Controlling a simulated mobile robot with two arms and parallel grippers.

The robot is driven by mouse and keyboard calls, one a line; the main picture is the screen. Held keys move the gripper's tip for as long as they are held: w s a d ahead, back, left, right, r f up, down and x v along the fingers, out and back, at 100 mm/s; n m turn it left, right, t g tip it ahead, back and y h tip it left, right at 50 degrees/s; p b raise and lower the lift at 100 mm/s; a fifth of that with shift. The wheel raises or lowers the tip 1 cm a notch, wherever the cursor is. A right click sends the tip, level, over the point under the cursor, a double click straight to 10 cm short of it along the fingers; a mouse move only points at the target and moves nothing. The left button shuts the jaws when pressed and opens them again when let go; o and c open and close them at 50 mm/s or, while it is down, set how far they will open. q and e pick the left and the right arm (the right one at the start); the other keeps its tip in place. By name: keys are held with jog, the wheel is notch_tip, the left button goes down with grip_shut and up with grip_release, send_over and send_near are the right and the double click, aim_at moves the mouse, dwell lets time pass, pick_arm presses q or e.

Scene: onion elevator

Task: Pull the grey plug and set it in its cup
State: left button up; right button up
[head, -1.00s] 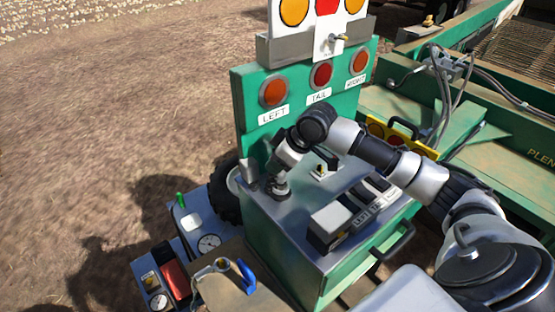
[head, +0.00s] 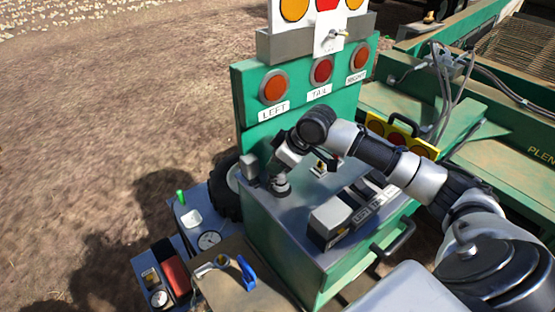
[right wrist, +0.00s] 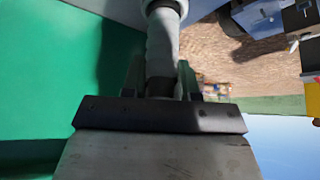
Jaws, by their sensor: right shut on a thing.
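My right gripper (head: 280,181) is at the left rear part of the green cabinet's grey top, pointing down. It is shut on a grey round piece, which looks like the grey plug (head: 280,188). In the right wrist view the grey plug (right wrist: 163,45) stands between the fingers of my right gripper (right wrist: 162,85), running away from the camera. Whether its far end is still seated cannot be told. I cannot tell which thing is its cup; a small grey block (head: 250,167) stands just left of the gripper. My left gripper is not in view.
A green panel (head: 245,105) with round lamps rises behind the gripper. Switch boxes (head: 335,222) and a small yellow-based fitting (head: 320,168) stand on the cabinet top.

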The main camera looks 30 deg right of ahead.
jog(key=o, duration=1.5)
jog(key=shift+r, duration=3.45)
